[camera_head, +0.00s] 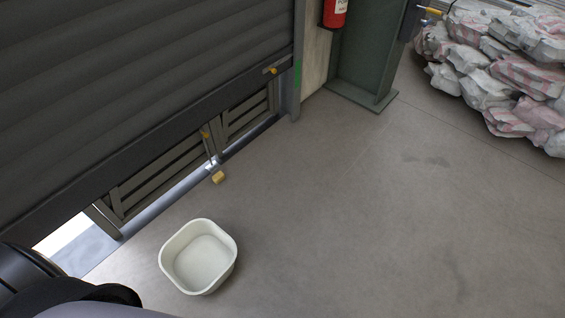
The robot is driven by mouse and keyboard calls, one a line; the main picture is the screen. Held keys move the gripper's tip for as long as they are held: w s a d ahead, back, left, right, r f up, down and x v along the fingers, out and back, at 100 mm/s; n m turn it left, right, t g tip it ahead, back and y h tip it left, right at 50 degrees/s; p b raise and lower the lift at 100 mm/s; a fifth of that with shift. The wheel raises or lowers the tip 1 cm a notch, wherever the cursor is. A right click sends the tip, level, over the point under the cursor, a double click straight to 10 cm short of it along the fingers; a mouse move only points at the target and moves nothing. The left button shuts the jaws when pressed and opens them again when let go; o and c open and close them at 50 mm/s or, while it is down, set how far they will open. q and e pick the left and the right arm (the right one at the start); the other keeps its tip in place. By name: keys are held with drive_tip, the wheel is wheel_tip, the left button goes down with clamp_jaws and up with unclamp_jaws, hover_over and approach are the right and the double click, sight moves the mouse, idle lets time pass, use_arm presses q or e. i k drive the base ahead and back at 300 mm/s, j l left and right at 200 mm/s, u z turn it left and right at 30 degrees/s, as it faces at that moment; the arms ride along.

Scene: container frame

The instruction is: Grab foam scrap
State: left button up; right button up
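A small yellow block (218,177), which looks like the foam scrap, lies on the floor at the foot of the shutter, left of the picture's middle. A pale, narrow upright piece stands right behind it; I cannot tell whether they touch. An empty white basin (168,262) with rounded corners stands on the floor nearer to me, below the block in the picture. Neither of my grippers is in view. Dark rounded parts at the bottom left look like my own body.
A dark roller shutter (130,90) is partly raised over a slatted pallet-like frame (165,178). A green column (367,50) and a red extinguisher (335,12) stand at the back. Stacked white-and-pink bags (490,88) are at upper right. The floor at right is clear.

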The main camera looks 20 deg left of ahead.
sight(220, 177)
drive_tip(key=i+l+z, duration=0.15)
drive_tip(key=i, duration=0.3)
drive_tip(key=i+l+z, duration=0.1)
drive_tip(key=i+l, duration=0.15)
drive_tip(key=i, duration=0.2)
drive_tip(key=i+l+z, duration=0.15)
drive_tip(key=i, duration=0.25)
drive_tip(key=i+j+u, duration=0.1)
drive_tip(key=i+u, duration=0.5)
drive_tip(key=u, duration=0.25)
drive_tip(key=i+u, duration=0.4)
drive_tip(key=i+l+u, duration=0.15)
drive_tip(key=u, duration=0.3)
